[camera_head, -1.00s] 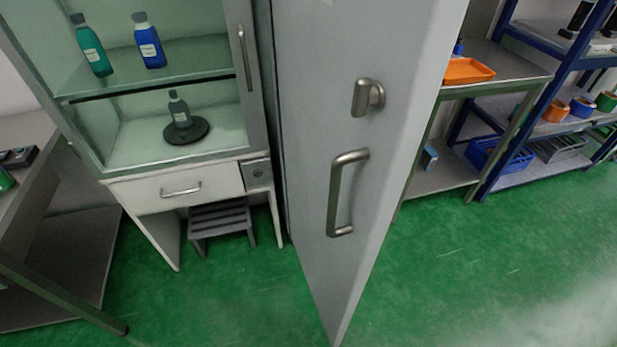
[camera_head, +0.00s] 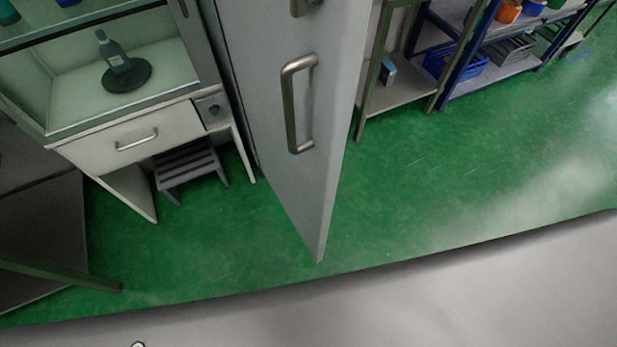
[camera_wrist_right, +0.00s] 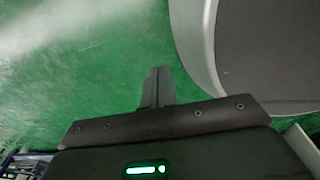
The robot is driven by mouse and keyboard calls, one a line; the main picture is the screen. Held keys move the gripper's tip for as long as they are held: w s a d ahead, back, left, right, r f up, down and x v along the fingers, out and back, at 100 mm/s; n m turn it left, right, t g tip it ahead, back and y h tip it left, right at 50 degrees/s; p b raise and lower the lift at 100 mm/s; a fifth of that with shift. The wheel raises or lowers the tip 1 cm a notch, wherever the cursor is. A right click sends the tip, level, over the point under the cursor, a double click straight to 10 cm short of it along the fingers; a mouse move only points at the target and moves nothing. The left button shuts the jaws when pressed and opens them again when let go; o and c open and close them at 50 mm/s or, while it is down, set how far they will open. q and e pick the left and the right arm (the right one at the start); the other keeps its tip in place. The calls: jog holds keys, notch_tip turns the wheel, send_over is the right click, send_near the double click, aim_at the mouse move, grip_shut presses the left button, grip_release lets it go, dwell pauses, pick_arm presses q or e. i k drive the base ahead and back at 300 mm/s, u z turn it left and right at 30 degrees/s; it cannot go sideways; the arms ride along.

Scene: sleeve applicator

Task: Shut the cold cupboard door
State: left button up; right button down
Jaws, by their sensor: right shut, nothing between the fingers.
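The cold cupboard door (camera_head: 267,110) is a tall grey panel standing open in the middle of the head view. Its long metal bar handle (camera_head: 290,105) faces me, and part of a second fitting (camera_head: 303,6) shows above it. The cupboard's inside is hidden. My right gripper (camera_wrist_right: 157,78) shows in the right wrist view, shut with its fingers together and empty, over green floor. It is apart from the door, which I cannot make out in that view. My left gripper is in neither view.
A glass-fronted cabinet with a drawer (camera_head: 135,142) stands left of the door, with a step stool (camera_head: 188,168) under it. A workbench (camera_head: 45,225) is at far left. Shelving (camera_head: 500,80) with a blue basket (camera_head: 455,62) stands at right. Green floor (camera_head: 450,170) is clear between.

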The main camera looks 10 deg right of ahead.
aim_at(297, 78)
jog(key=z, duration=2.1)
jog(key=k, duration=1.15)
jog(key=u, duration=1.3)
jog(key=i, duration=0.5)
